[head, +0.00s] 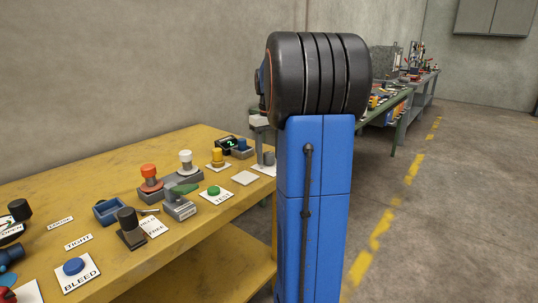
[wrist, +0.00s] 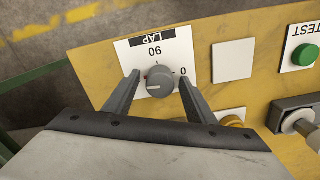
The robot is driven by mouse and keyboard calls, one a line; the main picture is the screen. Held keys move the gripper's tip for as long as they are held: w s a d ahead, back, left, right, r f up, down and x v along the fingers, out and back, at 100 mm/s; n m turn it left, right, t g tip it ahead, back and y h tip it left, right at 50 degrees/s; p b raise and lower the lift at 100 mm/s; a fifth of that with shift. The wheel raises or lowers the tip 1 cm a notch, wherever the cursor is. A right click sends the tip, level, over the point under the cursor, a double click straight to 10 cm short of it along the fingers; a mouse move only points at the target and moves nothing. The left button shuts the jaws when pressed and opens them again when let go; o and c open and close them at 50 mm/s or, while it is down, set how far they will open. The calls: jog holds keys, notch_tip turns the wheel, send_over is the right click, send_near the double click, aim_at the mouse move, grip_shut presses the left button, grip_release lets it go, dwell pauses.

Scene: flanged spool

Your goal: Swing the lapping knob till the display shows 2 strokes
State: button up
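The lapping knob (wrist: 160,82) is a round grey knob on a white card (wrist: 180,46) marked LAP, 0 and 90, upside down in the wrist view. A small red mark shows at the knob's left edge and a pale mark on its lower left. My gripper (wrist: 158,74) is open, one finger on each side of the knob, with narrow gaps between. In the head view my gripper (head: 262,140) is over the far right corner of the yellow bench. A small dark device with a green patch (head: 227,143) may be the display; no number is readable.
The yellow bench (head: 215,222) carries a green TEST button (head: 214,191), a yellow knob (head: 217,155), a white-topped control (head: 185,160), a red-topped control (head: 149,172) and a blue BLEED button (head: 74,267). A blank pale plate (wrist: 232,59) lies beside the LAP card.

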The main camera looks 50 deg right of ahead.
notch_tip(320, 180, up, 17)
jog(key=shift+r, duration=0.2)
dwell(0.5)
jog(key=shift+s, duration=0.1)
dwell(1.4)
